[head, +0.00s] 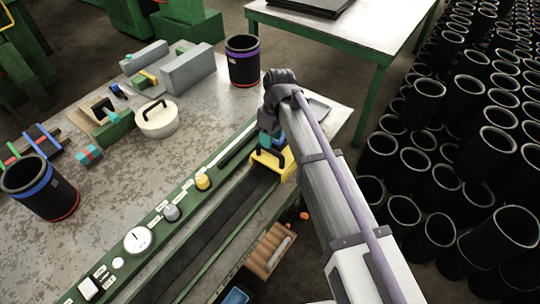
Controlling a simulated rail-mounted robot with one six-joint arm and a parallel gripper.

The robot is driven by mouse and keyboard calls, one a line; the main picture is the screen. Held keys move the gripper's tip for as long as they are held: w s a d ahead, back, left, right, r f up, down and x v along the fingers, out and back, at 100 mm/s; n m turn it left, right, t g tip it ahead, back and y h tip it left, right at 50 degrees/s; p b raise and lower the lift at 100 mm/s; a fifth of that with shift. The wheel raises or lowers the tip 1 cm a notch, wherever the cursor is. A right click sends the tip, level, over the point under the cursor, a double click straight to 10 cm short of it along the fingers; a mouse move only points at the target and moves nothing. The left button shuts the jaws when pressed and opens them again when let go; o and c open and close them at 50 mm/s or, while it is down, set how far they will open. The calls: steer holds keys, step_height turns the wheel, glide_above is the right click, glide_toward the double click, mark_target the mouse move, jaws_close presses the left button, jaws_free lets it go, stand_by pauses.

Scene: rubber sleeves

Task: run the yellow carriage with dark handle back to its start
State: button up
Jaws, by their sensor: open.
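The yellow carriage (287,167) with a dark handle (266,156) sits at the upper right part of a long dark track (205,232) along the table's front edge. My gripper (268,143) is just above and behind the carriage, close to its handle. My arm comes in from the lower right and covers part of the carriage's right side. The gap between the fingers is too small to make out, and I cannot tell whether they touch the handle.
A green panel (158,226) with a dial (137,240) and a yellow knob (203,181) runs beside the track. A white lidded pot (157,119), grey blocks (187,70) and black sleeves (242,62) stand on the table (95,196). Many sleeves stand on the floor at right.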

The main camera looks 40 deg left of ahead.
mark_target(278, 150)
steer(key=f, duration=0.1)
steer(key=f+b, duration=0.2)
steer(key=f, duration=0.1)
steer(key=shift+s, duration=0.35)
steer(key=shift+r, duration=0.15)
jaws_close()
